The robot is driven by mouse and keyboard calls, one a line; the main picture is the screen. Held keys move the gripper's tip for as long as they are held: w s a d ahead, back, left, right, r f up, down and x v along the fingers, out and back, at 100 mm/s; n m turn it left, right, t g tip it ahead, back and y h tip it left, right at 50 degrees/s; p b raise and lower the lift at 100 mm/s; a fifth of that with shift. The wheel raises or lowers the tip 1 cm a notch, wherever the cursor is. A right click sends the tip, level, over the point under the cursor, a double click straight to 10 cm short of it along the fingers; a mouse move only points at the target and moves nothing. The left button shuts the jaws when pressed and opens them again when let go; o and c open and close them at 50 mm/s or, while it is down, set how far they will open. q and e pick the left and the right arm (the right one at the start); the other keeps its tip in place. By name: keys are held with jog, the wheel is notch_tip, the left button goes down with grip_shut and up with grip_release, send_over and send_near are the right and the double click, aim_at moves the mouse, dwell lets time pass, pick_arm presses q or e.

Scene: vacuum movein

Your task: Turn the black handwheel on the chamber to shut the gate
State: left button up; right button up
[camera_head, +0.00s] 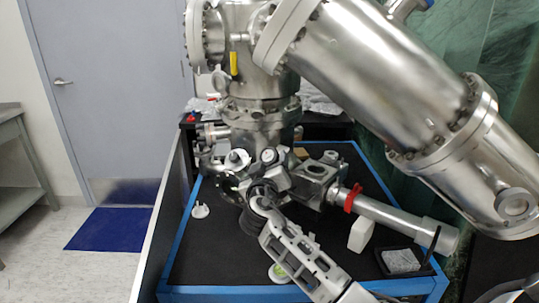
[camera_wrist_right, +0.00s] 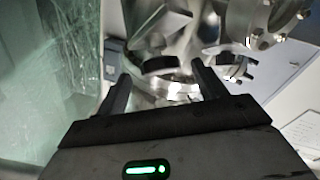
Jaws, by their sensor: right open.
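The steel chamber (camera_head: 262,60) stands upright at the back of the black-topped bench. In the right wrist view, a black, round-edged part (camera_wrist_right: 160,64) that looks like the handwheel lies nearly edge-on beyond my fingertips. My right gripper (camera_wrist_right: 163,82) is open, with one finger on each side of that part in the picture; I cannot tell whether they touch it. In the head view, my right arm reaches up from the bottom, and its gripper (camera_head: 262,188) is among the fittings below the chamber. The fingertips and the handwheel are hard to make out there. My left gripper is not in view.
A large steel cylinder (camera_head: 385,70) slants down to the right over the bench. A steel tube with a red clamp (camera_head: 352,198), a white block (camera_head: 361,234) and a black tray (camera_head: 381,257) lie right of my arm. The blue bench rim (camera_head: 178,240) stands at left.

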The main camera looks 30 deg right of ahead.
aim_at(269, 160)
jog(key=x, duration=0.3)
jog(key=shift+w+d, duration=0.35)
